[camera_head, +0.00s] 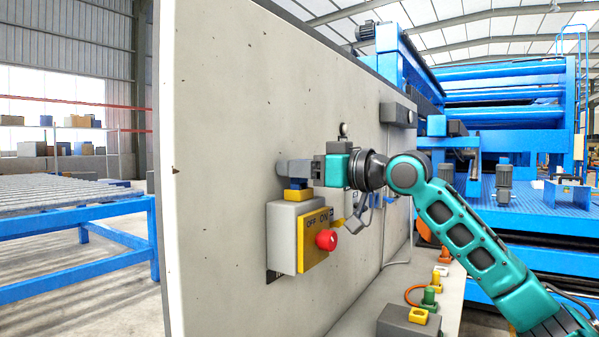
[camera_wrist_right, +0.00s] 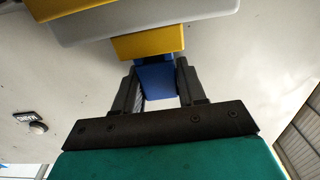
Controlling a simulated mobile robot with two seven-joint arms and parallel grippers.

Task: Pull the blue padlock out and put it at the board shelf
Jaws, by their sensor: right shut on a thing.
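The blue padlock (camera_wrist_right: 157,82) sits between the two fingers of my right gripper (camera_wrist_right: 156,74) in the wrist view. In the head view the right gripper (camera_head: 296,170) comes in from the right at the top of a grey switch box (camera_head: 283,236). A little of the padlock's blue (camera_head: 298,184) shows below the fingers, just above a yellow part. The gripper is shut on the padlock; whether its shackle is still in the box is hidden. The board shelf (camera_head: 362,316) runs along the foot of the grey board. My left gripper is out of view.
The box carries a yellow OFF/ON plate (camera_head: 314,240) with a red knob (camera_head: 327,240). On the shelf are a dark grey block (camera_head: 403,324), a yellow padlock (camera_head: 418,315), a green padlock (camera_head: 430,297) and orange items. The grey board (camera_head: 225,120) stands close behind the gripper.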

